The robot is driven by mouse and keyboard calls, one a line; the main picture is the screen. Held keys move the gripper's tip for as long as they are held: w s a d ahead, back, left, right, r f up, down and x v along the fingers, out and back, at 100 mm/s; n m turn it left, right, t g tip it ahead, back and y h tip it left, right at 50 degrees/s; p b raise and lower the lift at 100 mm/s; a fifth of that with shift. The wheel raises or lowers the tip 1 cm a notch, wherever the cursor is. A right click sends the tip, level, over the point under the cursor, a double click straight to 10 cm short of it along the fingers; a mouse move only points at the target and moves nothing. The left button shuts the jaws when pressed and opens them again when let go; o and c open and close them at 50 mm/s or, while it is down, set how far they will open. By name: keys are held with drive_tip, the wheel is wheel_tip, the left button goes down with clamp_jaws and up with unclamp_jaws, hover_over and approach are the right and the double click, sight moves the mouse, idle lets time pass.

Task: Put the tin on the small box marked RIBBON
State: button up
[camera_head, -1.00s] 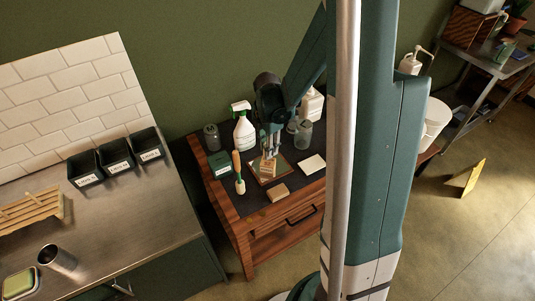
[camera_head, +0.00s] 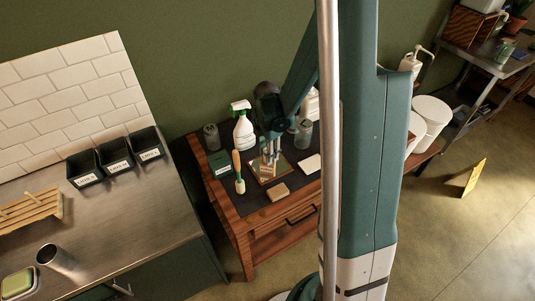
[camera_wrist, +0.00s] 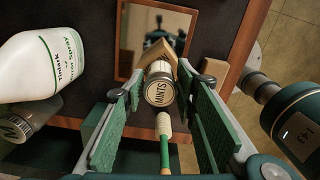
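A round, pale tin (camera_wrist: 159,88) with a lid lettered MINTS is between my fingers in the wrist view. My gripper (camera_wrist: 161,84) is open, one pad on each side of the tin, with narrow gaps seeming to show. In the head view my gripper (camera_head: 270,158) points down over a framed mirror (camera_head: 285,172). A tan, block-like thing (camera_wrist: 156,50) is just beyond the tin, over the mirror; whether they touch is unclear. A small dark green box (camera_head: 221,163) sits at the table's left; its lettering is too small to read. I cannot read RIBBON anywhere.
A spray bottle (camera_head: 244,130) and a grey jar (camera_head: 211,137) stand behind on the dark table. A brush (camera_head: 239,174) lies left of the mirror, a tan sponge-like block (camera_head: 279,192) in front, a white card (camera_head: 307,165) right. A clear jar (camera_head: 303,133) stands close to my gripper.

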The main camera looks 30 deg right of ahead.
drive_tip(key=shift+o, duration=0.8)
drive_tip(key=shift+r, duration=0.25)
wheel_tip(320, 180, up, 12)
drive_tip(key=p, duration=0.1)
idle(0.3)
drive_tip(key=shift+f, duration=0.1)
drive_tip(key=shift+a, duration=0.1)
idle(0.5)
drive_tip(key=s+a+r+m+t, duration=0.7)
drive_tip(key=s+a+r+m, duration=0.8)
drive_tip(key=s+r+m, duration=0.2)
drive_tip(key=shift+s+r+m, duration=0.35)
drive_tip(key=shift+s+m, duration=0.5)
drive_tip(key=shift+m, duration=0.55)
